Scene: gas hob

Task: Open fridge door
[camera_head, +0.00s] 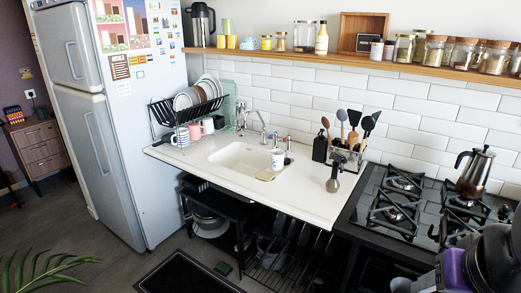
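The fridge (150,110) stands at the left, light grey, with magnets and pictures on its side. Its front faces left and shows a small upper door (68,42) and a taller lower door (88,150). Both doors look shut against the body. A long vertical handle (97,143) runs along the lower door, and a shorter handle (75,60) is on the upper door. My gripper is not in view. A dark and purple part at the bottom right corner looks like my own arm, far from the fridge.
A white counter (300,195) with a sink, dish rack (187,108) and utensils lies right of the fridge. The gas hob (400,205) is at the right. A wooden cabinet (40,155) stands left of the fridge. Plant leaves (40,272) show at lower left. Floor before the fridge is mostly clear.

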